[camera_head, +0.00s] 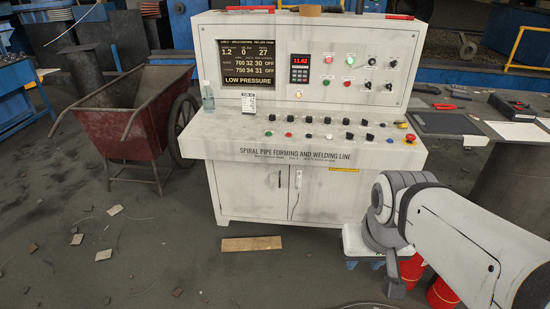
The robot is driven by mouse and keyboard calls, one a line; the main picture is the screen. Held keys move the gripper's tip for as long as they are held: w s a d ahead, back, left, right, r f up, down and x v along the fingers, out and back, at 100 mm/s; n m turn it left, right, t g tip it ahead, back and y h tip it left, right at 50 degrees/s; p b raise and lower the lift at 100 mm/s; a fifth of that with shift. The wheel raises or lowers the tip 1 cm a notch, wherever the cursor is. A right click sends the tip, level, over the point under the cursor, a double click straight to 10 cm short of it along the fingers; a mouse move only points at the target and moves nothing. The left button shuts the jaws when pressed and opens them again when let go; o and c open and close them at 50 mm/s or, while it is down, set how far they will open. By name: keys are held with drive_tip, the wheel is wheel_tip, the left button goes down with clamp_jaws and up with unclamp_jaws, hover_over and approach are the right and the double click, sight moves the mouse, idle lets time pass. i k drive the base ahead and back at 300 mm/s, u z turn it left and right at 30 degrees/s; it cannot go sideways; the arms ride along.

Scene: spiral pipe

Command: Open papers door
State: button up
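A white control console (315,105) labelled "SPIRAL PIPE FORMING AND WELDING LINE" stands in the middle. Its lower cabinet has two doors, a left door (256,192) and a right door (316,196), both looking closed. Small handles show near the seam between them. No label about papers is readable on either door. My arm reaches in from the lower right, in front of the console's right end.
A red wheelbarrow (115,128) stands left of the console. Red cylinders (441,293) and a low white-and-blue object (358,243) sit by my arm. A wooden board (251,244) lies before the cabinet. A table with tools (440,122) is at right. Floor at front centre is mostly clear.

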sight(253, 190)
drive_tip(key=z, duration=0.15)
drive_tip(key=i, duration=0.85)
drive_tip(key=u, duration=0.05)
